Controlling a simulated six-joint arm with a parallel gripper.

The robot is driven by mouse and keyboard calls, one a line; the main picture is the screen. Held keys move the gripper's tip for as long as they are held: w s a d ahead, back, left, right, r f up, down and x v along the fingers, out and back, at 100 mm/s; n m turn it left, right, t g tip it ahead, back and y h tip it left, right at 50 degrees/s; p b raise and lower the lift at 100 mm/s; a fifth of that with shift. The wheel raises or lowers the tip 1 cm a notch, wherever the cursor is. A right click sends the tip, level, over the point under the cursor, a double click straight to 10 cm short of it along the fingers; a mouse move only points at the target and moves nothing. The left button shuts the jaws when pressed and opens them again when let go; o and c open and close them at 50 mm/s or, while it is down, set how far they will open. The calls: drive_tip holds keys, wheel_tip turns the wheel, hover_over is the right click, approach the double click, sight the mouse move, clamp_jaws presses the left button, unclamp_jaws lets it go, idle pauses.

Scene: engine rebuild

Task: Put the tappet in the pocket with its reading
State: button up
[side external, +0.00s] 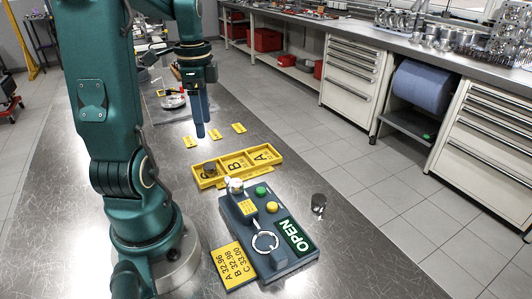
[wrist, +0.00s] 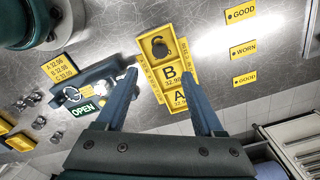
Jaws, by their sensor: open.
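A yellow tray (side external: 222,182) has three lettered pockets, and it also shows in the wrist view (wrist: 149,78). A dark round tappet (side external: 210,168) sits in the end pocket marked C; the wrist view shows a dark round shape there (wrist: 158,47). Pockets B and A look empty. A yellow card (side external: 232,266) lists A 32.96, B 32.98, C 33.00. My gripper (side external: 204,132) is open and empty, above the bench beyond the tray.
Several yellow labels (side external: 214,134) reading GOOD or WORN lie beyond the tray. The gauge has green and yellow buttons and a ring. In the wrist view, metal cylinders (wrist: 38,122) stand near the gauge. The bench's right front is clear.

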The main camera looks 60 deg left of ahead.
drive_tip(key=d+r+n+t, duration=0.2)
drive_tip(key=d+n+t, duration=0.3)
drive_tip(key=d, duration=1.6)
drive_tip(key=shift+d+r+t, duration=0.25)
drive_tip(key=shift+d+t, duration=0.05)
